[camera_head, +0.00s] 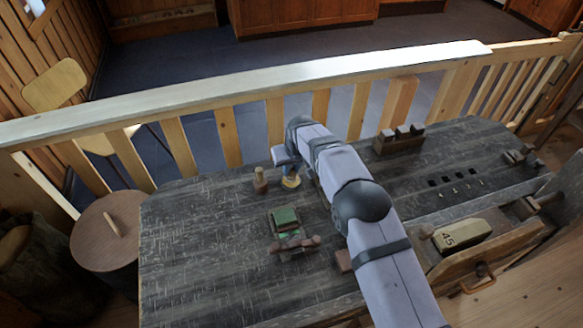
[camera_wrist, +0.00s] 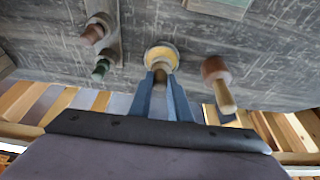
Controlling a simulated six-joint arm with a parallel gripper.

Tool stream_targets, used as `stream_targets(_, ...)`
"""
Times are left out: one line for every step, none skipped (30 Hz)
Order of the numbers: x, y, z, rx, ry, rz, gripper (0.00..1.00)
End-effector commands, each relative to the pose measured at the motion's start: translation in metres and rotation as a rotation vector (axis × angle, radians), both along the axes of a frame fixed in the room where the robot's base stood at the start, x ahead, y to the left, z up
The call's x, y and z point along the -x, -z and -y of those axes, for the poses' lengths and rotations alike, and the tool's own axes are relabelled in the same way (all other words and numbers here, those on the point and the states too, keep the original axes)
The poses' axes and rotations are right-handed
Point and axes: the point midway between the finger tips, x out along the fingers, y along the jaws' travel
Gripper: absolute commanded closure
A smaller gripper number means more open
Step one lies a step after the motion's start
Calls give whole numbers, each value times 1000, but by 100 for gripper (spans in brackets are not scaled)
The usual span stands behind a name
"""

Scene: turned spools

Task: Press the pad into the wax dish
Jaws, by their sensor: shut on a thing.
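My gripper (camera_wrist: 163,88) has its blue fingers shut on the pad (camera_wrist: 160,74), of which a small brown part shows between the fingertips. The wax dish (camera_wrist: 162,55), round and yellow with a pale rim, lies right at the fingertips in the wrist view. In the head view the dish (camera_head: 291,184) stands on the dark bench directly under my gripper (camera_head: 288,170). The pad's lower face is hidden, and I cannot tell whether it touches the wax.
A wooden peg-like piece (camera_head: 260,181) stands close left of the dish. A green block (camera_head: 284,217) and a small rack with spools (camera_head: 295,244) lie nearer the front. A wooden block holder (camera_head: 399,141) stands at the back right. The bench's left part is clear.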

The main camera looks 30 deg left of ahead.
Motion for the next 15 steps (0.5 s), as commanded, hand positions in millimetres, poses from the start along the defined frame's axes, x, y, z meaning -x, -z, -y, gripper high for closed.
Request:
stream_targets(0,1,0,0,0,0,100)
stream_targets(0,1,0,0,0,0,100)
stream_targets(0,2,0,0,0,0,100)
stream_targets(0,2,0,0,0,0,100)
stream_targets(0,3,0,0,0,0,100)
stream_targets(0,3,0,0,0,0,100)
stream_targets(0,3,0,0,0,0,100)
stream_targets(0,4,0,0,0,0,100)
stream_targets(0,4,0,0,0,0,100)
stream_targets(0,4,0,0,0,0,100)
stream_targets(0,5,0,0,0,0,100)
stream_targets(0,5,0,0,0,0,100)
stream_targets(0,6,0,0,0,0,100)
stream_targets(0,6,0,0,0,0,100)
stream_targets(0,6,0,0,0,0,100)
